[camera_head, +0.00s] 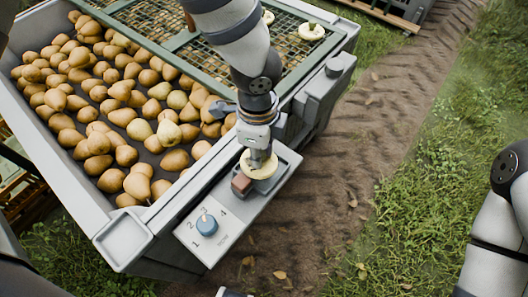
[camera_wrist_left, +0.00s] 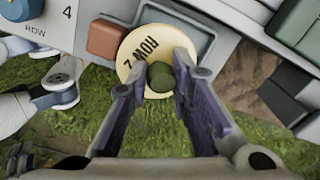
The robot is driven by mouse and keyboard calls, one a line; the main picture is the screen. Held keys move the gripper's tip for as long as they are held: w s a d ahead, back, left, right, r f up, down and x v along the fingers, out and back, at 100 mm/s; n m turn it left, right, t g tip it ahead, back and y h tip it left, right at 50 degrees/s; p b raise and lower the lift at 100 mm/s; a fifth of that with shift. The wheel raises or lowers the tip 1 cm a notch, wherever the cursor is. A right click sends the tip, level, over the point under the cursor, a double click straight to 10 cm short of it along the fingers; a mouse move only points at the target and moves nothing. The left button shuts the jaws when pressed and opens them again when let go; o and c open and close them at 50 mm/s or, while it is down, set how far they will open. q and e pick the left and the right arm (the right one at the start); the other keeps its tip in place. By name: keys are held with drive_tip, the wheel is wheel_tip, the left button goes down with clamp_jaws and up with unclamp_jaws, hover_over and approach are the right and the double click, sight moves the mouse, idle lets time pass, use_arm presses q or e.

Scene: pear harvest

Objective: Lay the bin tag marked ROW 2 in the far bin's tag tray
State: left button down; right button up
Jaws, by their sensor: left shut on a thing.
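The cream, round bin tag marked ROW 2 (camera_wrist_left: 138,46) has a dark green knob (camera_wrist_left: 160,77). My left gripper (camera_head: 258,158) is shut on the knob in the head view, and its two fingers flank it in the left wrist view. The tag also shows in the head view (camera_head: 260,171), over a grey recessed tray (camera_wrist_left: 196,38) on the control panel. It covers part of that recess. I cannot tell whether it touches the tray floor. A pale part at the head view's bottom edge may be my right gripper; its fingers are not clear.
A red-brown block (camera_head: 241,184) sits beside the recess, and a blue dial (camera_head: 207,225) with numbers stands lower left. The bin (camera_head: 65,183) holds many pears. Another cream tag (camera_head: 311,31) lies on the green mesh rack (camera_head: 155,20). Open dirt and grass lie right.

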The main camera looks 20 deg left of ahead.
use_arm(q)
drive_tip(key=shift+f, duration=0.4)
drive_tip(key=f, duration=0.2)
drive_tip(key=f+b, duration=0.1)
drive_tip(key=f, duration=0.1)
drive_tip(key=shift+w, duration=0.3)
drive_tip(key=shift+r, duration=0.2)
drive_tip(key=c, duration=1.5)
unclamp_jaws()
drive_tip(key=shift+o, duration=0.2)
drive_tip(key=shift+r, duration=0.1)
use_arm(e)
drive_tip(key=shift+s+f, duration=0.3)
drive_tip(key=shift+f, duration=0.1)
use_arm(q)
drive_tip(key=shift+d, duration=0.1)
wheel_tip(320, 180, up, 12)
drive_tip(key=p, duration=0.2)
drive_tip(key=shift+r+p, duration=0.1)
drive_tip(key=shift+p, duration=0.2)
use_arm(e)
drive_tip(key=v, duration=0.3)
drive_tip(key=shift+w+f, duration=0.15)
drive_tip(key=shift+w, duration=0.15)
